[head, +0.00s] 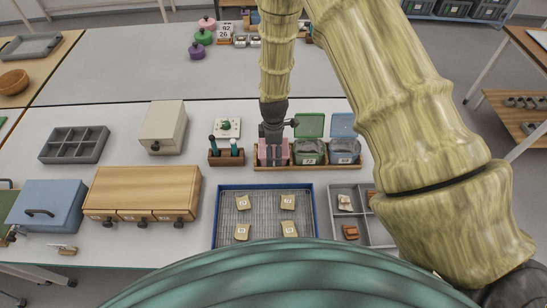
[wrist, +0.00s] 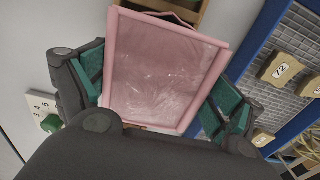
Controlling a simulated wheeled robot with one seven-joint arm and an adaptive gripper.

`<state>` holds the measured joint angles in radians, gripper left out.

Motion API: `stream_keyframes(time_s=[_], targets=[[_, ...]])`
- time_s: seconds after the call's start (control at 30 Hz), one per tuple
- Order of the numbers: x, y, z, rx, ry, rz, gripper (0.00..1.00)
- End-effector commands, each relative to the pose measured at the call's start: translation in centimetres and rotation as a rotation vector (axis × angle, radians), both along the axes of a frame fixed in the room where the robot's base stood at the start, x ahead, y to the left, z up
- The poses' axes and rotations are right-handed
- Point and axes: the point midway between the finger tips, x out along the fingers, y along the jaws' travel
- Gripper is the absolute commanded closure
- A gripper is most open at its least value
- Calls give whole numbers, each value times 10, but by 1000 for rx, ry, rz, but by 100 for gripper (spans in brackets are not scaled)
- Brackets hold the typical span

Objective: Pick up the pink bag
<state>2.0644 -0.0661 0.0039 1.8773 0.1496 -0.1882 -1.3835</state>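The pink bag (head: 263,154) stands upright at the left end of a wooden rack (head: 308,167), beside a green bag (head: 309,150) and a blue bag (head: 344,150). My gripper (head: 272,138) is directly over the pink bag and hides part of it. In the wrist view the pink bag (wrist: 165,70), with a pink frame and clear front, fills the space between the two fingers. My gripper (wrist: 158,95) is open, its green pads spread at the bag's left and right edges. Whether the pads touch it cannot be told.
A holder with teal-handled tools (head: 226,157) stands just left of the rack. A blue-rimmed tray (head: 217,215) with several numbered sherds lies in front. A grey divided tray (head: 364,210) is to its right. The table behind is mostly clear.

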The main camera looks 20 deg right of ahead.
Motion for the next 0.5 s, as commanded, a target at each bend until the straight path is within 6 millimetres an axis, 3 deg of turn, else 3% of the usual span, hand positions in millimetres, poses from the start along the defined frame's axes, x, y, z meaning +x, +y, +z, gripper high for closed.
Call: stream_keyframes(time_s=[0.03,0.2,0.5], targets=[[0,0,0,0,0,0,26],[0,0,0,0,1,0,54],[-1,0,0,1,3,0,54]])
